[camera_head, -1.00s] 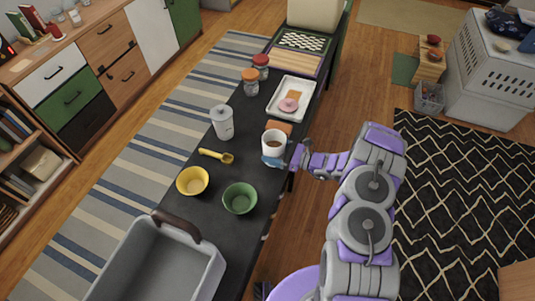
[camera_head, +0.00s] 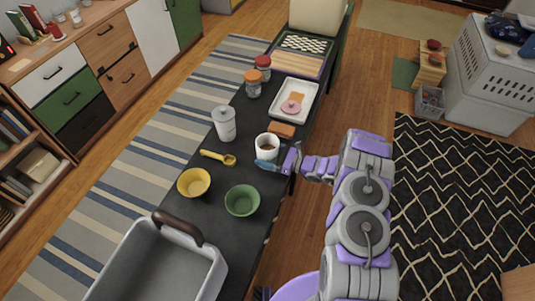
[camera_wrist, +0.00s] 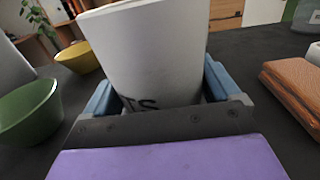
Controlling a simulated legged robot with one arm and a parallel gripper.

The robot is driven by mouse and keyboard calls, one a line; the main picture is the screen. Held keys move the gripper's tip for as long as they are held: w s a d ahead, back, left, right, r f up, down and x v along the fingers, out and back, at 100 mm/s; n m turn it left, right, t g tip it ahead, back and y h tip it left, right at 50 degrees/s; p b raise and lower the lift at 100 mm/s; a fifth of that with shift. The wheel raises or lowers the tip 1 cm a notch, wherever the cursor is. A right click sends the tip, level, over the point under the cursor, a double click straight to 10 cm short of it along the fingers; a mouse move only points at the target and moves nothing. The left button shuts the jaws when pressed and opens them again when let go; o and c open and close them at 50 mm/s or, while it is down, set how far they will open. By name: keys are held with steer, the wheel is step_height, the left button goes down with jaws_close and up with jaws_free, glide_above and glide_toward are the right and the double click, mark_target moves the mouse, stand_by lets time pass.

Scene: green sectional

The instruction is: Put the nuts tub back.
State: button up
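The nuts tub (camera_head: 267,148) is a white, open-topped tub with brown contents, at the right side of the dark table (camera_head: 222,168). In the wrist view the tub (camera_wrist: 155,50) fills the middle, with the dark letters "TS" low on its wall. My gripper (camera_head: 268,164) reaches it from the right. Its blue fingers (camera_wrist: 160,92) lie on both sides of the tub's lower part and appear closed against it. Whether the tub's base touches the table is hidden by my gripper.
A brown block (camera_head: 281,131) sits behind the tub, before a white tray (camera_head: 275,112). A grey bin (camera_head: 150,265) is at the near end.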

steer(key=shift+o, duration=0.8)
steer(key=shift+d+r, duration=0.15)
steer(key=shift+d, duration=0.4)
steer(key=p+v, duration=0.3)
steer(key=v, duration=0.9)
steer(key=s+a+r+n+g, duration=0.25)
steer(key=a+r+n, duration=0.2)
steer(key=r, duration=0.25)
steer(key=s+a+r+n+g, duration=0.1)
steer(key=a+r+n+g, duration=0.3)
steer(key=r, duration=0.4)
steer(key=s+a+r+n+g+h, duration=0.3)
steer(key=s+a+r+n+g, duration=0.2)
steer(key=s+r, duration=0.55)
steer(key=s+d+r+n+h, duration=0.1)
steer(key=s+r+n+h, duration=0.2)
steer(key=s, duration=0.4)
steer(key=s+d+r+n+h, duration=0.2)
steer(key=s+h, duration=0.2)
steer(key=s, duration=0.3)
steer(key=s+d+r+n+t+h, duration=0.2)
steer(key=s+d+h, duration=0.4)
steer(key=s+d, duration=0.5)
steer(key=shift+s+r+n+t+h, duration=0.3)
steer(key=shift+s+n+t, duration=0.15)
steer(key=shift+s+n, duration=0.4)
